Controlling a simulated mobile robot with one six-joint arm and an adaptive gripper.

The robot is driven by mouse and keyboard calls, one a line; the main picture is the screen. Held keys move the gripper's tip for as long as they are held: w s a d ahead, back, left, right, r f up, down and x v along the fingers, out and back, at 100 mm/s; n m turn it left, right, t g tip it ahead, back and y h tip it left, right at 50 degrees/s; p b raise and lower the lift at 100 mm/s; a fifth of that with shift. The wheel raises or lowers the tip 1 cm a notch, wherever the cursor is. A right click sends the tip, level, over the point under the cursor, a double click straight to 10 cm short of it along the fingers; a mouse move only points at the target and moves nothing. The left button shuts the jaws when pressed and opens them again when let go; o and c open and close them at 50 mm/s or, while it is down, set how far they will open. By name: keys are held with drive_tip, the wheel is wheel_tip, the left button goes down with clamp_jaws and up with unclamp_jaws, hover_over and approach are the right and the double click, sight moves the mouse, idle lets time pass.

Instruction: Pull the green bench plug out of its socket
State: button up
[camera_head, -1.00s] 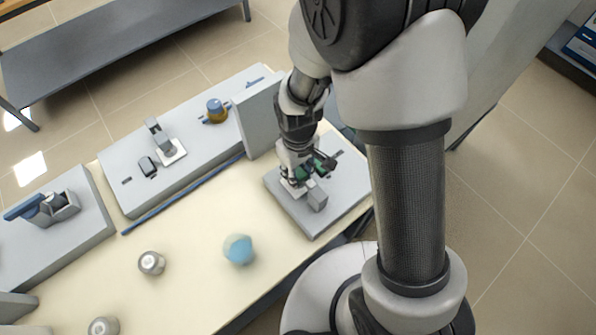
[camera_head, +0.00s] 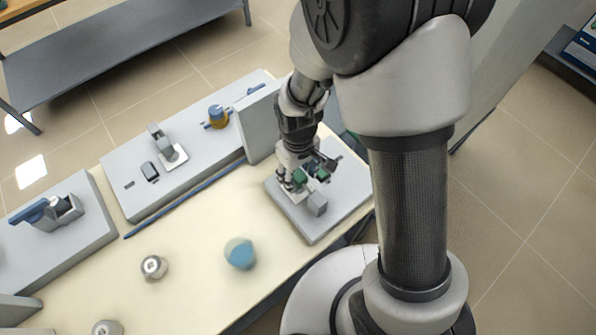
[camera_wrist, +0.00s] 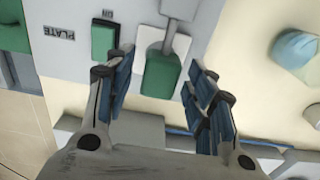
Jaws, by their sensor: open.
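The green bench plug (camera_wrist: 160,76) sits at a white socket plate (camera_wrist: 176,42) in the wrist view. A grey block joins the plate's upper side. My gripper (camera_wrist: 160,98) is open, with one blue-padded finger on each side of the plug and visible gaps to it. In the head view my gripper (camera_head: 308,172) is over the grey bench panel (camera_head: 345,187), and a green part (camera_head: 299,176), seemingly the plug, shows among its fingers. How deep the plug sits in the socket is hidden.
A green rocker switch (camera_wrist: 104,40) lies left of the plug, beside the left finger. A grey block (camera_head: 317,204) stands on the panel. A blue-and-beige ball (camera_head: 240,253) and a metal weight (camera_head: 154,267) stand on the table. An upright grey panel (camera_head: 258,124) rises behind.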

sight(298, 175)
wheel_tip(298, 175, up, 12)
idle(0.5)
drive_tip(key=shift+r, duration=0.1)
drive_tip(key=s+d+r+m+t, duration=0.4)
drive_tip(key=s+d+r+m, duration=0.2)
drive_tip(key=s+d+r, duration=0.5)
wheel_tip(298, 175, up, 3)
drive_tip(key=shift+s+r+m+t, duration=0.2)
drive_tip(key=shift+s+m+t, duration=0.15)
drive_tip(key=shift+s, duration=0.9)
drive_tip(key=shift+c, duration=0.5)
